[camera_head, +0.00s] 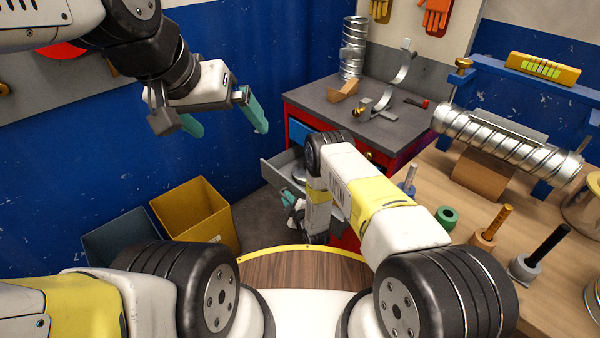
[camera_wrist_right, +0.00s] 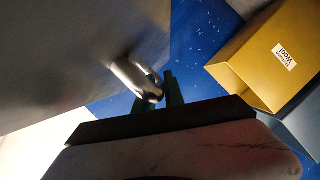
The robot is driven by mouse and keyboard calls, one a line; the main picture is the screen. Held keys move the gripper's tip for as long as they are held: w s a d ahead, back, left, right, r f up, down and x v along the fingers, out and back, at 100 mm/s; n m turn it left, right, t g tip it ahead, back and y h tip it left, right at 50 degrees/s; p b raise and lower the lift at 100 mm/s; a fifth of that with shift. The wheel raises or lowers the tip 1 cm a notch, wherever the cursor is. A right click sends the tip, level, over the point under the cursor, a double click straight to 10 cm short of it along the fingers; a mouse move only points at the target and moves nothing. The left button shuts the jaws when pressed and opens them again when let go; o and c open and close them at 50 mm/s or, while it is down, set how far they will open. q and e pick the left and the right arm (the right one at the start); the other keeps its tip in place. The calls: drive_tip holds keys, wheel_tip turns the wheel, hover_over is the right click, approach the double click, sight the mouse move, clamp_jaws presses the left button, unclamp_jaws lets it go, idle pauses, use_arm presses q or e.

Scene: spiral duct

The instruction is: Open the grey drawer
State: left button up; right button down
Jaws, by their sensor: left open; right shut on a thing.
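The grey drawer (camera_head: 272,175) is in the red cabinet, below a blue drawer front. It stands pulled out, and its inside shows in the head view with something metallic in it. My right gripper (camera_head: 290,205) is low at the drawer's front, partly hidden by my own arm. In the right wrist view, my gripper's green fingers (camera_wrist_right: 160,98) are shut on the silver handle (camera_wrist_right: 136,78) of the grey drawer front (camera_wrist_right: 70,50). My left gripper (camera_head: 228,122) is open and empty, raised in front of the blue wall, away from the drawer.
The red cabinet (camera_head: 345,237) has a dark top (camera_head: 385,118) bearing metal parts. A yellow bin (camera_head: 197,215) and a dark blue bin (camera_head: 118,240) stand on the floor to the left. A wooden bench (camera_head: 460,215) with a spiral duct (camera_head: 510,142) is at right.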

drive_tip(key=s+a, duration=0.7)
drive_tip(key=s, duration=0.1)
drive_tip(key=shift+a, duration=0.3)
drive_tip(key=shift+f, duration=0.1)
drive_tip(key=c, duration=1.7)
unclamp_jaws()
drive_tip(key=shift+w, duration=0.1)
